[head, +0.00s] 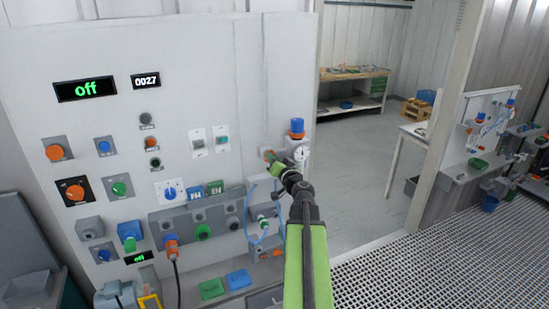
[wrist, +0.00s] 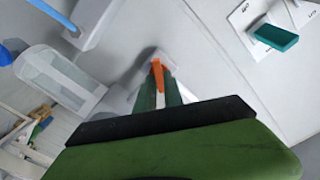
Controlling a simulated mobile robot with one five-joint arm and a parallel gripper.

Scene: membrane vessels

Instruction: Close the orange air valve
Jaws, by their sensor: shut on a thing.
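The orange air valve handle (wrist: 157,74) shows in the wrist view as a narrow orange lever on a pale mount on the panel. My gripper (wrist: 160,90) has its two dark green fingers on either side of the lever, shut on it. In the head view my gripper (head: 274,162) reaches the right part of the panel, beside a gauge with a blue knob on top. The valve is mostly hidden there behind the gripper. The exact angle of the lever against its pipe is hard to tell.
The round gauge (head: 303,153) with its blue knob (head: 296,127) stands close right of my gripper. A blue hose (head: 253,228) loops below. The panel (head: 220,80) carries several knobs, buttons and plugs. Open floor (head: 350,185) lies to the right, with a workbench (head: 352,85) behind.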

